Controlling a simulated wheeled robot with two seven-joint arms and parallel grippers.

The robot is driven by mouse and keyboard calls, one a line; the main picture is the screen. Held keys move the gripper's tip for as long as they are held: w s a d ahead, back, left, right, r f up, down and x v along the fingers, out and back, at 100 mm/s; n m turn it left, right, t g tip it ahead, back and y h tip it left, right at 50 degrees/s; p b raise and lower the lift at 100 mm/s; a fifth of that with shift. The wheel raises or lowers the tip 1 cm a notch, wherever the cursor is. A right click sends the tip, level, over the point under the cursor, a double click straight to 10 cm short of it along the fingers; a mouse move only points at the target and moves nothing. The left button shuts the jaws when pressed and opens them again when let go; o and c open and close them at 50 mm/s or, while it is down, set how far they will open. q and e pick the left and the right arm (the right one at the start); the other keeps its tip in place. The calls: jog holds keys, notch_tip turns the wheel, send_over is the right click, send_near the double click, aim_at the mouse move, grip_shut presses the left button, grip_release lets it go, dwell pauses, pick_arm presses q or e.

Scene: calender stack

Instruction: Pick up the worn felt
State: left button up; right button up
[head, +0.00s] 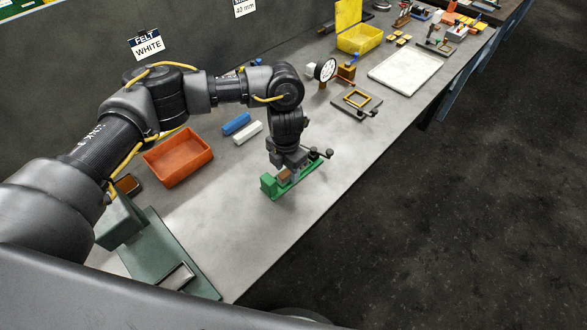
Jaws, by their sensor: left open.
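My left arm reaches in from the left and bends down, with its gripper (291,174) low over a green fixture (272,187) near the table's front edge. The gripper is open; its fingertips are small and partly lost against the fixture. A small tan-brown block (284,173) shows at the fixture beside the fingers; I cannot tell for sure whether it is the worn felt, or whether the fingers touch it. A blue bar (236,123) and a white bar (248,132) lie on the table behind the gripper. My right gripper is out of view.
An orange-red tray (178,158) stands left of the gripper, apparently empty. A sign (147,45) on the back panel reads "FELT WHITE". A dark green machine (165,255) stands at the near left. A yellow bin (360,39) and white tray (405,72) are farther right. Bare table lies right of the fixture.

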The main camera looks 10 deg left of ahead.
aim_at(287, 171)
pick_arm(q)
grip_shut()
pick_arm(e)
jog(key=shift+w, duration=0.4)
pick_arm(q)
jog(key=shift+r, duration=0.1)
jog(key=shift+w+r, duration=0.15)
jog(key=shift+r, duration=0.15)
notch_tip(287, 171, up, 2)
jog(key=shift+r, duration=0.1)
jog(key=s+d+r+b, duration=0.4)
jog(key=s+d+r, duration=0.3)
jog(key=d+r, duration=0.3)
jog(key=shift+s+d+b, duration=0.3)
jog(key=shift+s+d, duration=0.1)
jog(key=shift+d, duration=0.5)
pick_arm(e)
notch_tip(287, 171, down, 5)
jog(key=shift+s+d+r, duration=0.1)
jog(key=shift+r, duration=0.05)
